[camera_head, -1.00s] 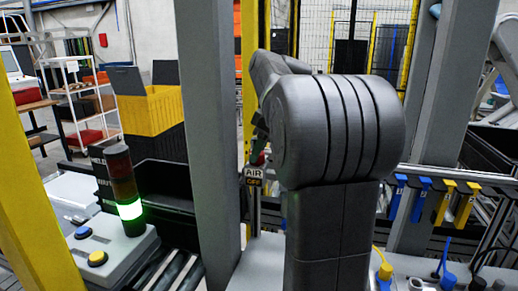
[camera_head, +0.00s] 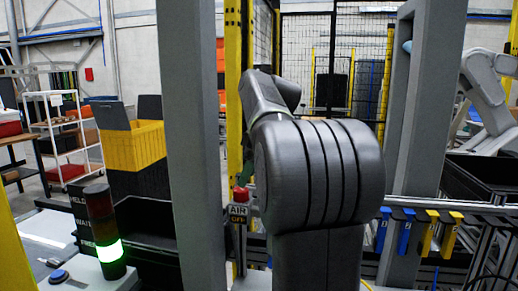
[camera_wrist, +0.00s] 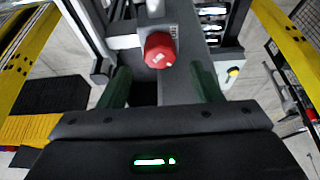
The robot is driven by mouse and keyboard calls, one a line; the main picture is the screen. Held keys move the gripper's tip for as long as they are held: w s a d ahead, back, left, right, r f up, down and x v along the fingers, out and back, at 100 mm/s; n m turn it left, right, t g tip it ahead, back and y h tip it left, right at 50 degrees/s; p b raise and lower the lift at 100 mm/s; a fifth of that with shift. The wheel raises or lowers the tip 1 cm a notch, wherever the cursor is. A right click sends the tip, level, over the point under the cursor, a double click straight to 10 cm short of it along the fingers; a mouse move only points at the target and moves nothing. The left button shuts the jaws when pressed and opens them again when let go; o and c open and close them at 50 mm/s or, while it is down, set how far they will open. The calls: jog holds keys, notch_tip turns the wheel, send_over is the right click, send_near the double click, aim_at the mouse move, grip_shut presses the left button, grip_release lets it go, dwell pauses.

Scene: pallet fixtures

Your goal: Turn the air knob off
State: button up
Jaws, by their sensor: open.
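The air knob is red and round. In the head view the knob (camera_head: 241,193) sits on top of a small sign (camera_head: 238,213) reading AIR and OFF, just left of my arm. In the wrist view the knob (camera_wrist: 160,50) is ahead of my gripper (camera_wrist: 162,82), roughly centred between its two green fingers and a little beyond their tips. The fingers are apart and nothing is between them. In the head view my arm hides most of the gripper. I cannot tell from the knob's face which way it is turned.
A grey post (camera_head: 198,130) stands left of the knob. A signal tower (camera_head: 104,232) with its green lamp lit stands at lower left. Blue and yellow clips (camera_head: 405,232) hang from a rail at right. A yellow crate (camera_head: 134,145) stands behind at left.

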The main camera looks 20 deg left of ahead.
aim_at(241, 190)
jog(key=v, duration=0.9)
jog(key=shift+r+p, duration=0.15)
jog(key=shift+p, duration=0.25)
jog(key=x, duration=1.4)
jog(key=shift+d+b, duration=0.1)
jog(key=shift+b, duration=0.3)
jog(key=shift+n, duration=0.3)
